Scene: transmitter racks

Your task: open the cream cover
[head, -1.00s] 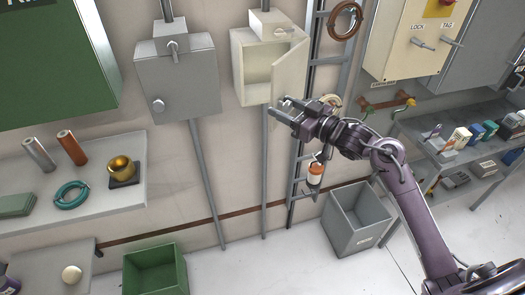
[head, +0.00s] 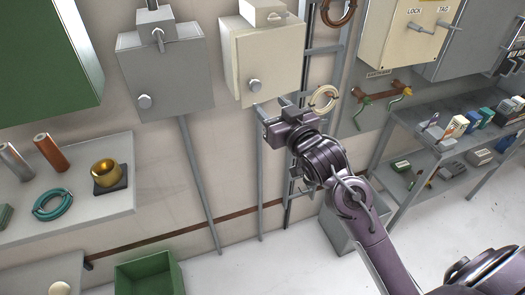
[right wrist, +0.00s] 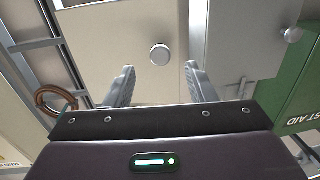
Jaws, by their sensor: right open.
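The cream box hangs on the wall in the head view, its cream cover (head: 268,58) lying across the front, shut or nearly so. A round knob (head: 254,85) sits low on the cover. My right gripper (head: 270,110) is just below the box, apart from the knob. In the right wrist view the open fingers (right wrist: 160,84) point at the cream cover (right wrist: 105,45), and the knob (right wrist: 160,55) shows ahead, between their lines. Nothing is between the fingers. My left gripper is in neither view.
A grey box (head: 165,70) with its own knob hangs to the left. A ladder-like rack with a cream ring (head: 323,98) stands close at the right. A grey bin (head: 345,232) and a green bin (head: 150,275) are below.

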